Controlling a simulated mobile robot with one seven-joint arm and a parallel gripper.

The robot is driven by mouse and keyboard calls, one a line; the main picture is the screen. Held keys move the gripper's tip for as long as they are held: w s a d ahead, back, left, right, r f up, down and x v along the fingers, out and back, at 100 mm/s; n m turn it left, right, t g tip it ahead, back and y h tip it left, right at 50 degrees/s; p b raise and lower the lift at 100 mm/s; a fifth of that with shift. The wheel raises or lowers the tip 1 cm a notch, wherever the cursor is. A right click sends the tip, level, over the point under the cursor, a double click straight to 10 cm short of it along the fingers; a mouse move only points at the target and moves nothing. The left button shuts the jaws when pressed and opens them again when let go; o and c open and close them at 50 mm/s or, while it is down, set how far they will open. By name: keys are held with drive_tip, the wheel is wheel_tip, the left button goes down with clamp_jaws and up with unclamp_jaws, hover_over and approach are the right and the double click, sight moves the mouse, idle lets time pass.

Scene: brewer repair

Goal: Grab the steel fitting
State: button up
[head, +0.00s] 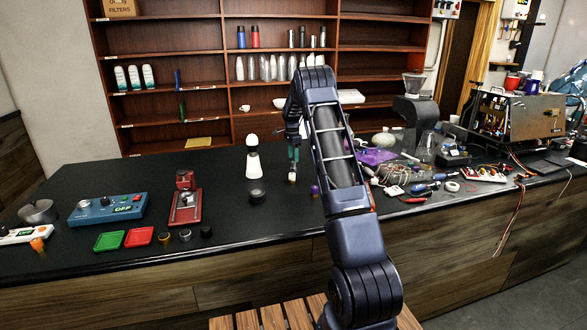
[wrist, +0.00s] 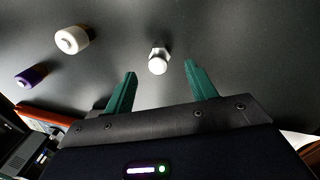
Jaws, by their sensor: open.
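The steel fitting (wrist: 157,61) is a small silvery piece with a hex-like collar and a bright round end, on the dark counter in the wrist view. It appears between and slightly beyond the tips of my gripper (wrist: 160,68), whose green fingers are apart with nothing between them. In the head view my gripper (head: 294,164) points down over the counter, right of the white bottle-like item. A small cream piece (head: 292,178) shows just below the fingers there. I cannot make out the fitting in the head view; the gripper may hide it.
In the wrist view a cream cylinder (wrist: 72,40) and a purple cylinder (wrist: 31,75) lie left of the fitting. The white bottle-like item (head: 253,165) and a dark round piece (head: 257,197) stand left of my gripper. Tools and cables (head: 425,185) clutter the right side.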

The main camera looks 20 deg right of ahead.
sight(293, 162)
drive_tip(key=f, duration=0.5)
drive_tip(key=shift+s, duration=0.2)
drive_tip(key=shift+r, duration=0.1)
drive_tip(key=c, duration=1.1)
